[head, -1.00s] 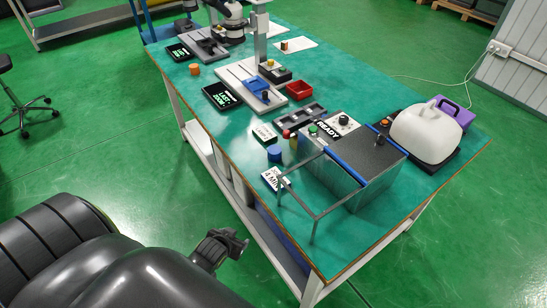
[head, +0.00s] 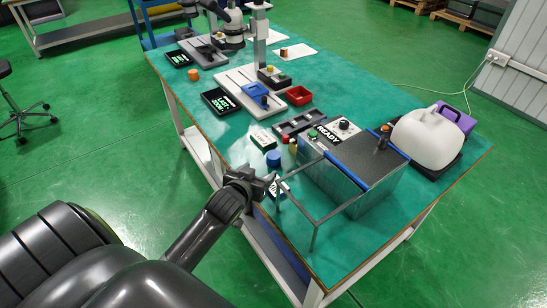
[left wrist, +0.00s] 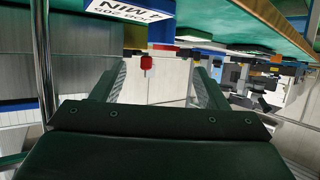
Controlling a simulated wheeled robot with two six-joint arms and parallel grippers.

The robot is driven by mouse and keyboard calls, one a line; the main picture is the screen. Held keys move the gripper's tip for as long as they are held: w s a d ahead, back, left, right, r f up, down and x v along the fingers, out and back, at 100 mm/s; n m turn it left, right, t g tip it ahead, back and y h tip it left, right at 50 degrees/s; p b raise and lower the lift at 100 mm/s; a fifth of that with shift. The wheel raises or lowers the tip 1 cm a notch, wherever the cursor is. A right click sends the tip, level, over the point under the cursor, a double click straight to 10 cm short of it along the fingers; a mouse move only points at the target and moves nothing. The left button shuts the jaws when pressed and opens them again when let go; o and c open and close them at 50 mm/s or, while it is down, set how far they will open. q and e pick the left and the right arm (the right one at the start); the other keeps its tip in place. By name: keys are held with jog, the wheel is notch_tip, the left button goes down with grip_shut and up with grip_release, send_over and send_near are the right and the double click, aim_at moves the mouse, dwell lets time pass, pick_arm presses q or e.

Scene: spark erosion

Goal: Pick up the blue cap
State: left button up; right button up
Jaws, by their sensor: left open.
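The blue cap (head: 273,158) is a small round blue piece near the left edge of the green table (head: 352,250). It stands beside a white card and in front of the dark tray. My left gripper (head: 266,184) is open and empty at the table's left edge, a little below the cap in the head view and apart from it. In the left wrist view its two fingers (left wrist: 163,78) are spread with nothing between them. I cannot pick out the cap surely in that view. My right gripper is not in view.
A grey machine box (head: 352,165) with a metal rail frame (head: 317,212) stands right of the cap. White cards (head: 263,138) lie nearby.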

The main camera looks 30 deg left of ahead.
aim_at(271, 159)
pick_arm(q)
jog(key=shift+p+x, duration=0.4)
jog(key=shift+x, duration=5.2)
jog(key=shift+s+f, duration=0.1)
jog(key=shift+f, duration=0.05)
jog(key=c, duration=1.1)
